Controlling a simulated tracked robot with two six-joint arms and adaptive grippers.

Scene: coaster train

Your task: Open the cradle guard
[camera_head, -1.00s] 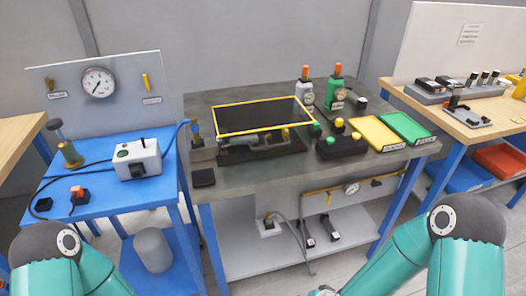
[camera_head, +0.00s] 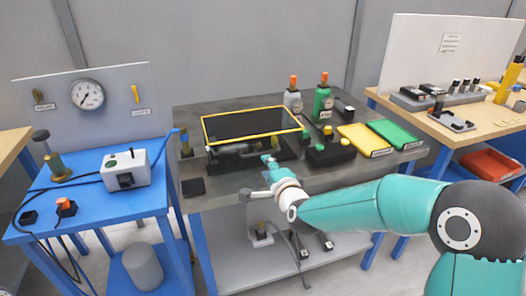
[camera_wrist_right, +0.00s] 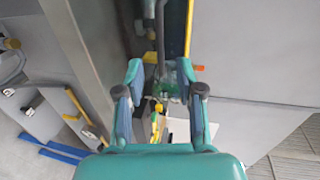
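The cradle guard, a dark see-through panel in a yellow frame (camera_head: 275,125), sits over the cradle (camera_head: 275,156) at the middle of the grey workbench. Part of the cradle shows below the guard's front edge. My right gripper (camera_head: 268,163) is in front of the cradle, just below the guard's front edge, and seems apart from the guard. In the right wrist view, my right gripper (camera_wrist_right: 161,76) has its two fingers spread and nothing held between them. A yellow strip, probably the guard's frame (camera_wrist_right: 188,28), runs beyond the fingers there. My left gripper is out of view.
To the right of the cradle stand a black button box (camera_head: 328,154), a yellow tray (camera_head: 350,130) and a green tray (camera_head: 384,122). A green bottle (camera_head: 322,104) stands behind them. A blue table (camera_head: 85,205) with a white box (camera_head: 124,168) is at the left.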

